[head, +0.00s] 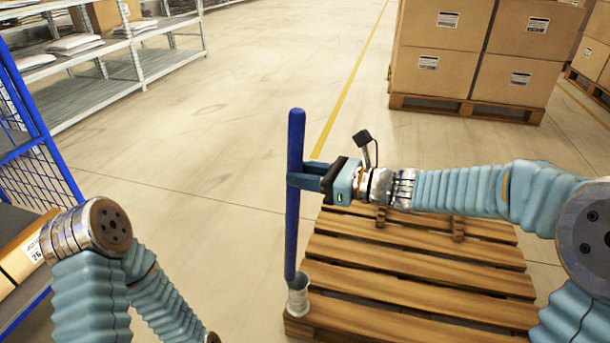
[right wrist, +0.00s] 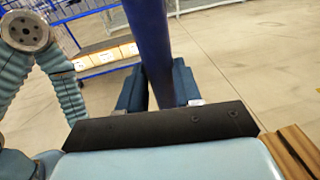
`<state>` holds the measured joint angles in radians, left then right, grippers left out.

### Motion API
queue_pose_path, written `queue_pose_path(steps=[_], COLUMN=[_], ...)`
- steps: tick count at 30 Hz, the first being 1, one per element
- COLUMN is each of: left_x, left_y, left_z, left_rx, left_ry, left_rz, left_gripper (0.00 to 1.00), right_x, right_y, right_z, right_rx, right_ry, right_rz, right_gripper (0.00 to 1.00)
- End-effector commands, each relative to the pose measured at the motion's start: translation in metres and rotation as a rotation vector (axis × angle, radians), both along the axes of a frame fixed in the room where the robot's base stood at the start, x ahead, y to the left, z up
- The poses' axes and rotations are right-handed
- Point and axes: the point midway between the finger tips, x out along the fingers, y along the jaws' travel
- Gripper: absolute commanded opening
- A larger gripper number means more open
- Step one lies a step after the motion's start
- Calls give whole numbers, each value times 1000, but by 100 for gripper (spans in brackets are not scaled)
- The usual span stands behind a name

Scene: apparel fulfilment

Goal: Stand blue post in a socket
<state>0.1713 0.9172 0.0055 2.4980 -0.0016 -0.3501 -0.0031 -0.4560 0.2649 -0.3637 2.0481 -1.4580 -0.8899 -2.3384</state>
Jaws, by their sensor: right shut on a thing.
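The blue post (head: 294,205) stands upright in the head view, left of the pallet's middle. My right gripper (head: 302,181) is shut on the post at about its middle height. The post's lower end is at the grey metal socket (head: 298,297) on the near left corner of the wooden pallet. It looks to be at or in the socket's mouth; I cannot tell how deep. The right wrist view shows the post (right wrist: 150,45) between the fingers (right wrist: 158,88). My left arm is at the lower left of the head view, but its gripper is not in view.
The wooden pallet (head: 420,262) lies on the floor under my right arm. A blue mesh rack (head: 40,150) with cartons stands at the left. Grey shelves (head: 110,85) are at the back left, and stacked boxes (head: 480,50) at the back right. The floor between is clear.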

Motion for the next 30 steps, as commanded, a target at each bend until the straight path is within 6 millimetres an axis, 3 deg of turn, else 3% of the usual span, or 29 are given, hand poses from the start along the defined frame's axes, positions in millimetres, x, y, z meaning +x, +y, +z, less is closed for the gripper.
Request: queue_pose_path(steps=[1,10,11,16,25,30], left_x=[0,0,0,0,0,0], left_y=[0,-1,-1,-1,-1,-1], left_z=[-5,-5,-5,-4,-3,-3], left_rx=[-1,-1,-1,-1,-1,-1], left_ry=[1,1,1,1,1,1], left_rz=[0,0,0,0,-2,0], left_gripper=[43,43,43,43,43,43], right_x=[0,0,0,-1,-1,-10], right_y=[-2,-2,-2,-1,-1,-20], right_z=[-19,-18,-19,-15,-12,-7], right_rx=[-26,-26,-27,-22,-18,-16], right_ry=[21,21,21,18,15,13], right_rz=[-5,-5,-5,-3,-2,-5], right_gripper=[0,0,38,63,63,63])
